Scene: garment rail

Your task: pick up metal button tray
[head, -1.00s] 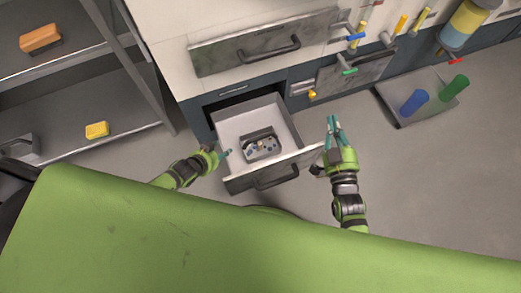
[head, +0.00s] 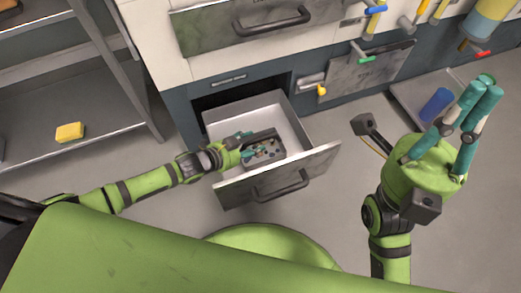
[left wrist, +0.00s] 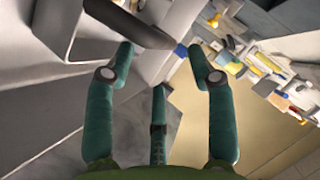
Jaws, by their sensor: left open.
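The metal button tray (head: 268,151) is a small dark grey box with a raised handle bar and bluish-grey buttons. It sits inside the open lower drawer (head: 293,122). My left gripper (head: 243,142) reaches over the drawer from the left, at the tray's left end, and covers part of it. In the left wrist view its teal fingers (left wrist: 160,52) are spread with nothing between the tips. A dark bar (left wrist: 130,24) lies just beyond the left finger there; I cannot tell whether it is the tray's handle.
The drawer front with its handle (head: 282,186) stands between my base and the tray. A closed drawer (head: 245,35) is above. A metal shelf with a yellow block (head: 69,132) is at the left. A blue cylinder (head: 437,103) stands on a floor tray at the right.

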